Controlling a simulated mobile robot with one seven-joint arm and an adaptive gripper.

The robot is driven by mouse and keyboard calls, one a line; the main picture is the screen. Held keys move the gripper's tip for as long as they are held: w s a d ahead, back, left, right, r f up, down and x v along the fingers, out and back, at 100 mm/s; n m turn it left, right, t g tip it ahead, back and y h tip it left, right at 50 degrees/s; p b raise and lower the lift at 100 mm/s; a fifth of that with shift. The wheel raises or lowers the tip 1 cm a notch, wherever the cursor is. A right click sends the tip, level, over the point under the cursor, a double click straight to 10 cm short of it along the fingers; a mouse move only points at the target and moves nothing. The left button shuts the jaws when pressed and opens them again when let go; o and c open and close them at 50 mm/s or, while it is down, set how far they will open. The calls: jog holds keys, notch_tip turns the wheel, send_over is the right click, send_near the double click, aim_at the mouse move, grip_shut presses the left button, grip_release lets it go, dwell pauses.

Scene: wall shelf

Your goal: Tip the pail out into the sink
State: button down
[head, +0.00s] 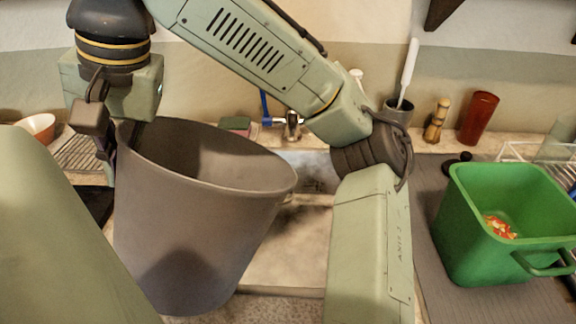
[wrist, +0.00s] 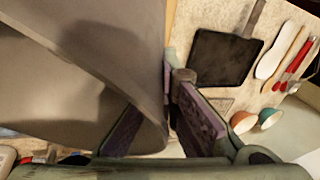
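A large grey-brown pail (head: 195,230) fills the left middle of the head view, tilted with its rim sloping down to the right. Its inside is shaded and I cannot see any contents. My gripper (head: 112,150) is at the pail's left rim. In the wrist view the pail wall (wrist: 110,50) runs between the two purple finger pads of my gripper (wrist: 168,105), which is closed on it. The sink (head: 285,255) lies behind and to the right of the pail, below its low rim side. The pail and my arm hide much of the sink.
A green bin (head: 485,245) with scraps in it stands on the right counter. A tap (head: 291,125) is at the back. A red cup (head: 478,118), a grey cup with a brush (head: 398,110) and a bowl (head: 38,127) line the back. A wire rack (head: 540,155) is at right.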

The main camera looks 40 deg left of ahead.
aim_at(143, 145)
jog(key=shift+w+r+g+b, duration=0.2)
jog(key=shift+w+g+b, duration=0.4)
jog(key=shift+w+g, duration=0.5)
jog(key=shift+w, duration=0.2)
jog(key=shift+w+r, duration=0.15)
jog(key=shift+w, duration=0.1)
jog(key=shift+w+r+m+g+b, duration=0.15)
jog(key=shift+w+r+g+b, duration=0.2)
jog(key=shift+w+g+b, duration=0.25)
jog(key=shift+w+r+m+g+b, duration=0.15)
jog(key=shift+w+r+g+b, duration=0.25)
jog(key=shift+w+g, duration=0.25)
jog(key=shift+w+f+g+b, duration=0.25)
jog(key=shift+w+g+b, duration=0.15)
jog(key=shift+w+b, duration=0.25)
jog(key=shift+w+f+g+b, duration=0.25)
jog(key=shift+w+g+b, duration=0.15)
jog(key=shift+b, duration=0.4)
